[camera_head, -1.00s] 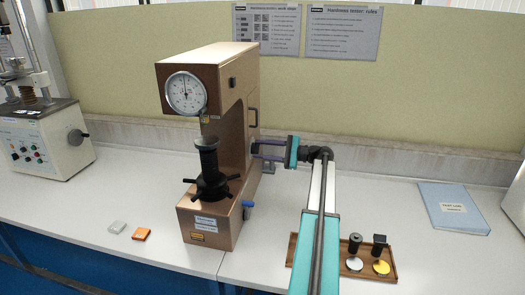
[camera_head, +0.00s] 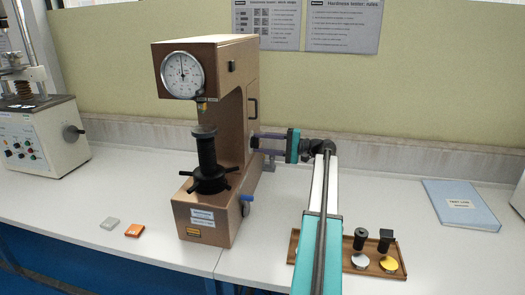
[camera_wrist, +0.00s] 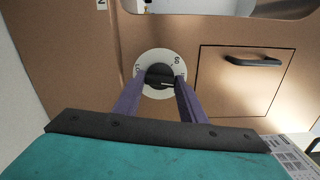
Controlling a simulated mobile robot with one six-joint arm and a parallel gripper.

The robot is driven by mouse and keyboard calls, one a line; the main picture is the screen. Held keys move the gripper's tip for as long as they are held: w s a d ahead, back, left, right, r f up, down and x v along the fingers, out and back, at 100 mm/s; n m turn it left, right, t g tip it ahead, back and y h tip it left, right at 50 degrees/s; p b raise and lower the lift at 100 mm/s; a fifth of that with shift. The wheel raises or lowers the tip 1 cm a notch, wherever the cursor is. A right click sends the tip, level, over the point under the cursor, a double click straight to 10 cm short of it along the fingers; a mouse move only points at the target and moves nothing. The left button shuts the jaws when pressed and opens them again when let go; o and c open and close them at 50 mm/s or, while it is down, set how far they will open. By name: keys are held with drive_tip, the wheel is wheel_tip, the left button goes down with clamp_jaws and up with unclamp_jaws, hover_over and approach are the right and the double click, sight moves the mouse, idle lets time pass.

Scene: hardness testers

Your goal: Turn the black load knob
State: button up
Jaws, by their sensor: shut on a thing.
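The black load knob (camera_wrist: 159,76) sits on a round white dial with markings, on the side of the brown hardness tester (camera_head: 228,120). In the wrist view my gripper (camera_wrist: 160,80) has its two purple fingers on either side of the knob, shut on it. A pale line on the knob points to the right. In the head view my gripper (camera_head: 256,141) reaches the right side of the tester from the right, and the knob is hidden there.
A wooden tray (camera_head: 295,246) with indenters and discs lies right of the tester, near my arm. A blue folder (camera_head: 460,205) lies at the right.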

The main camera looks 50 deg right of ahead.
drive_tip(key=shift+n+b, duration=0.6)
drive_tip(key=shift+n, duration=0.1)
drive_tip(key=o, duration=1.1)
drive_tip(key=shift+c, duration=0.2)
drive_tip(key=shift+s, duration=0.1)
drive_tip(key=b+v, duration=0.1)
drive_tip(key=v, duration=1.2)
drive_tip(key=shift+s+d, duration=0.2)
drive_tip(key=shift+s, duration=0.1)
